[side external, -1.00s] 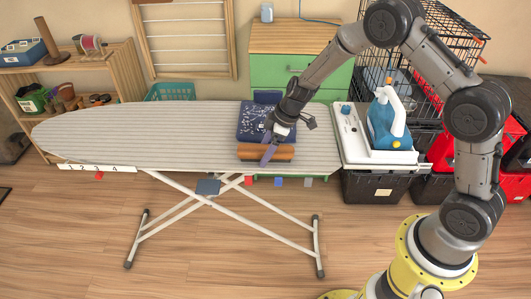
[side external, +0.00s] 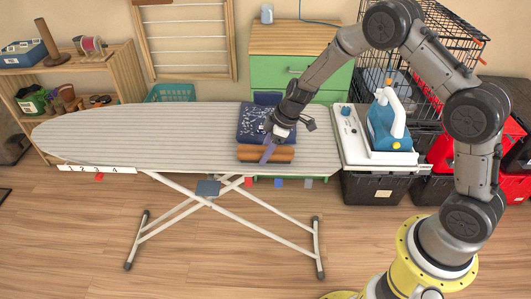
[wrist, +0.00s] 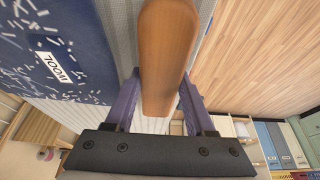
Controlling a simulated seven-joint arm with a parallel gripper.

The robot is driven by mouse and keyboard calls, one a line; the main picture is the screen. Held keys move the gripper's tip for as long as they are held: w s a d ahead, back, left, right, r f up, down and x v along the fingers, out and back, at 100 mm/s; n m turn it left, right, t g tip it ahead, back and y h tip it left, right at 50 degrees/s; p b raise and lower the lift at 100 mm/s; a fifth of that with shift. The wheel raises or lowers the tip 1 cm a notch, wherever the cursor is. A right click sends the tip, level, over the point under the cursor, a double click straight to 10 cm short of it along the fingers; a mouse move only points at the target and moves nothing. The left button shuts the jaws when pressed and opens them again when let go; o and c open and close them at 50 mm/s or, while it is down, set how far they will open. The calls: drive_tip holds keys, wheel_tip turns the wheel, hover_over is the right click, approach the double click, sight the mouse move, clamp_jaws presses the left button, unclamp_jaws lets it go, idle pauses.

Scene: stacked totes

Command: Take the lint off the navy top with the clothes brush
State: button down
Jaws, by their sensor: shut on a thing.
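The navy top (side external: 254,122) lies folded on the ironing board, dotted with pale lint. In the wrist view the top (wrist: 40,60) shows many white lint bits and a white label (wrist: 52,67) reading WOOL. The clothes brush (side external: 252,152) lies at the board's near edge, just in front of the top. In the wrist view its brown wooden body (wrist: 165,50) runs between the purple fingers. My gripper (side external: 267,154) is shut on the brush, beside the top. The brush's bristles are hidden in the wrist view.
The striped ironing board (side external: 130,130) is clear to the left. A blue and white iron (side external: 388,122) stands on a white rest (side external: 350,140) at the right end. A green drawer cabinet (side external: 275,70) stands behind, with a wire crate (side external: 440,50) at the back right.

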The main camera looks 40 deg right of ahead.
sight(262, 149)
drive_tip(key=shift+r, duration=0.1)
drive_tip(key=shift+r, duration=0.6)
wheel_tip(262, 149, up, 2)
drive_tip(key=shift+s+r, duration=0.1)
drive_tip(key=shift+r, duration=0.05)
drive_tip(key=s+r, duration=0.9)
drive_tip(key=s, duration=0.4)
drive_tip(key=shift+s+d+r, duration=0.15)
drive_tip(key=shift+s+d, duration=0.25)
drive_tip(key=shift+d, duration=0.05)
